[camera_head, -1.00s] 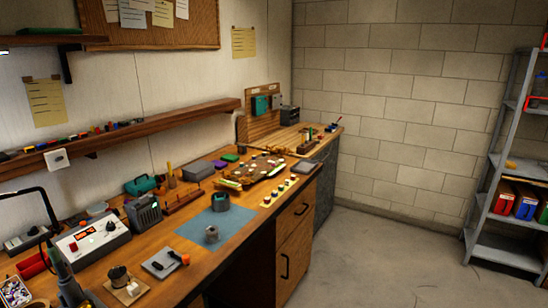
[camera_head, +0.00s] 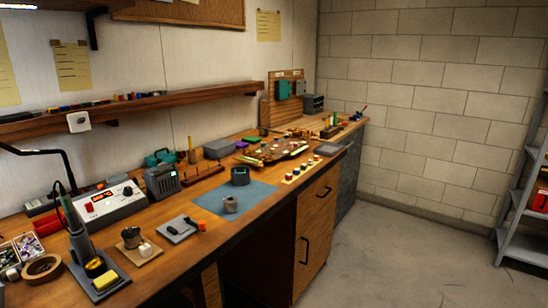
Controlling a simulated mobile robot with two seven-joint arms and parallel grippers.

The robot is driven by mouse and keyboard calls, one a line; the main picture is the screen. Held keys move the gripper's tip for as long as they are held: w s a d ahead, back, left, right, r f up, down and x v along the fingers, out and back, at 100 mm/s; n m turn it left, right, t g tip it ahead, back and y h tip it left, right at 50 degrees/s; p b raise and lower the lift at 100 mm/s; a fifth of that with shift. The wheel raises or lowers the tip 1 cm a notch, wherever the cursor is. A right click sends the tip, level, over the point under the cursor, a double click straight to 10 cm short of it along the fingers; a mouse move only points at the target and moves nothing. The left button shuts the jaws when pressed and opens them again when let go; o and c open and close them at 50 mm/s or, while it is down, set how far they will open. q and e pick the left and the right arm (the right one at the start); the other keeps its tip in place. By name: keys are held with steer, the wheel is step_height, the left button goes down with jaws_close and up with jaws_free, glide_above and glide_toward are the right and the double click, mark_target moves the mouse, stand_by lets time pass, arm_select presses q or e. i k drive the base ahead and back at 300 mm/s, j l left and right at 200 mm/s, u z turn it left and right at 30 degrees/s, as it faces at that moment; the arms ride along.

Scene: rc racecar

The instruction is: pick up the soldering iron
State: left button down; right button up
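The soldering iron (camera_head: 70,212) stands upright in its holder at the lower left of the workbench. It has a grey-green handle with a dark cord at the top. Its holder base (camera_head: 100,285) carries a yellow sponge. The white soldering station (camera_head: 105,211) with a red display stands just behind it. Neither of my grippers is in view.
The wooden workbench (camera_head: 160,262) runs along the left wall. A blue mat (camera_head: 258,191) with a small spool, a black tool on a grey pad (camera_head: 178,229) and a roll of tape (camera_head: 42,268) lie on it. Metal shelving (camera_head: 520,215) stands at right. The floor (camera_head: 400,265) is clear.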

mark_target(73, 220)
steer(key=u, duration=1.5)
